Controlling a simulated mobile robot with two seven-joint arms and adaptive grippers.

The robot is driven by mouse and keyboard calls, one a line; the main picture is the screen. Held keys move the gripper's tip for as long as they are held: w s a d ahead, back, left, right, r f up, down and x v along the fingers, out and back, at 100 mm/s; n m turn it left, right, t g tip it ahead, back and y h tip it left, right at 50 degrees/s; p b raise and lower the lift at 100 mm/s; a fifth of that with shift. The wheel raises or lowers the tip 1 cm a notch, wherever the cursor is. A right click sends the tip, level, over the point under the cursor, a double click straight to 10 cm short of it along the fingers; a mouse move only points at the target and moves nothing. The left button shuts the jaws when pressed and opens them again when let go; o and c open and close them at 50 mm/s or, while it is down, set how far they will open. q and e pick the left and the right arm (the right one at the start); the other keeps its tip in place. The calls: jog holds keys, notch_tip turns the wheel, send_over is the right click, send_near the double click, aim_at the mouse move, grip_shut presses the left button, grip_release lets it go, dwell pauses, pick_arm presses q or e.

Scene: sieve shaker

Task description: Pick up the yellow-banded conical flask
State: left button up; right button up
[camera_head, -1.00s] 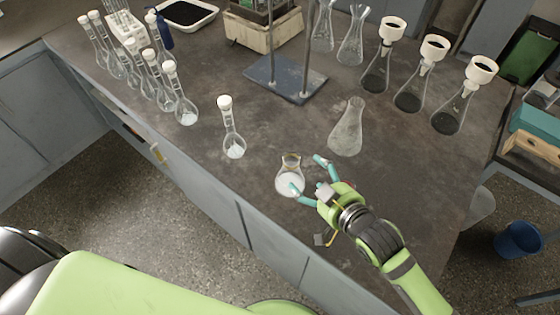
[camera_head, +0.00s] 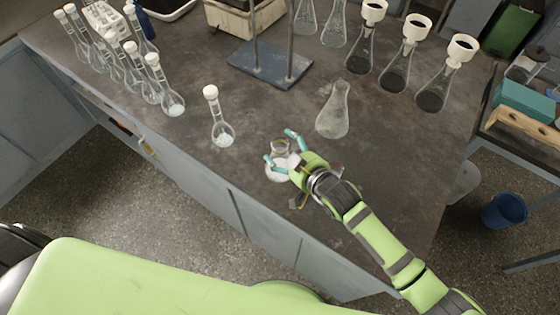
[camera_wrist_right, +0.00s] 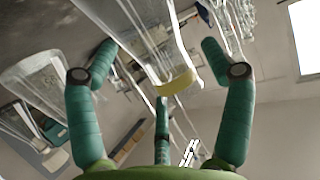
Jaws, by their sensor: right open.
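The yellow-banded conical flask (camera_head: 275,172) stands near the front edge of the bench, with pale contents low in it. My right gripper (camera_head: 279,146) is open at the flask, its teal fingers spread on either side of the neck. In the right wrist view the yellow band (camera_wrist_right: 176,82) shows between the open fingers of the gripper (camera_wrist_right: 158,50); whether any finger touches the glass I cannot tell. The gripper hides part of the flask in the head view. My left gripper is not in view.
A larger clear conical flask (camera_head: 333,113) stands behind and right of the gripper. A stoppered volumetric flask (camera_head: 222,132) stands to the left. Several more flasks line the left edge and the back right. A stand base (camera_head: 270,68) is behind.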

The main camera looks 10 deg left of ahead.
grip_shut()
